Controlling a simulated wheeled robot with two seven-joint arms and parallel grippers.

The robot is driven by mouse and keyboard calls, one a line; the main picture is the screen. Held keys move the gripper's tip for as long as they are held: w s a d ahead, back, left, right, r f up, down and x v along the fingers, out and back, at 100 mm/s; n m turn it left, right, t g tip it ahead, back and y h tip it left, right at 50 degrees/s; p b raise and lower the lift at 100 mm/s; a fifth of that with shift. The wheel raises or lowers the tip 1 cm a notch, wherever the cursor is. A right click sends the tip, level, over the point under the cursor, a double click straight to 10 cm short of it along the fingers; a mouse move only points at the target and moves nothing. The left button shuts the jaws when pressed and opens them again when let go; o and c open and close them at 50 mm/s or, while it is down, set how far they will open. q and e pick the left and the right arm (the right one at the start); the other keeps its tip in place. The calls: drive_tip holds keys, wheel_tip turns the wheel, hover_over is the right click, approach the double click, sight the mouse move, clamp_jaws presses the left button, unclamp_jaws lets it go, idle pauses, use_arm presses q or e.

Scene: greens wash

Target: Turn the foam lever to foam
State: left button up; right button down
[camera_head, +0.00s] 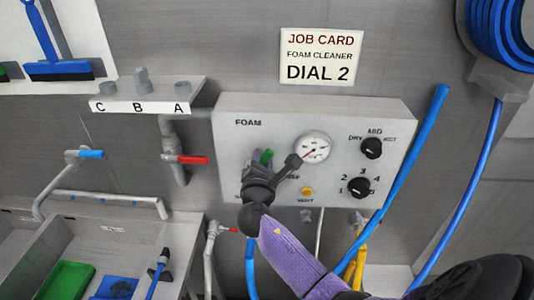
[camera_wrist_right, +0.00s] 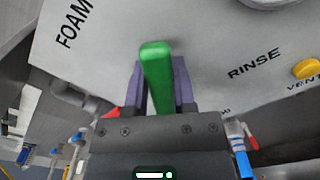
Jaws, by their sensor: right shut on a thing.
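The foam lever has a green handle (camera_head: 266,157) on the front of the grey foam panel (camera_head: 230,105). My right gripper (camera_head: 258,162) is at the handle's lower left part of the panel, its fingers on either side of the handle. In the right wrist view the green handle (camera_wrist_right: 156,75) stands between the two fingers and is gripped. The FOAM label is to the left there and the RINSE label to the right. The lever's pivot is hidden, so its exact setting cannot be told. My left gripper is not in view.
A gauge (camera_head: 313,147), a yellow vent button (camera_head: 307,191) and two black dials (camera_head: 371,148) (camera_head: 359,187) are close by on the panel. A red-handled valve (camera_head: 192,160) is to the left. Blue hoses (camera_head: 405,155) hang at the right. A job card (camera_head: 320,58) reads DIAL 2.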

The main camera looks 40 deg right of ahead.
sight(249, 146)
drive_tip(key=n+p, duration=0.1)
drive_tip(key=w+a+r+n+p, duration=0.1)
drive_tip(key=n, duration=0.1)
drive_tip(key=shift+a+n, duration=0.1)
drive_tip(key=shift+n, duration=0.2)
drive_tip(key=shift+w+a+r+n+p, duration=0.1)
drive_tip(key=shift+w+a+n+p, duration=0.1)
drive_tip(key=shift+n+p, duration=0.3)
drive_tip(key=shift+w+a+n+p, duration=0.15)
drive_tip(key=shift+n+p, duration=0.15)
drive_tip(key=shift+n, duration=0.3)
drive_tip(key=shift+w+a+n+p, duration=0.2)
drive_tip(key=shift+a+n+p, duration=0.1)
drive_tip(key=shift+n, duration=0.4)
drive_tip(key=shift+c, duration=2.2)
unclamp_jaws()
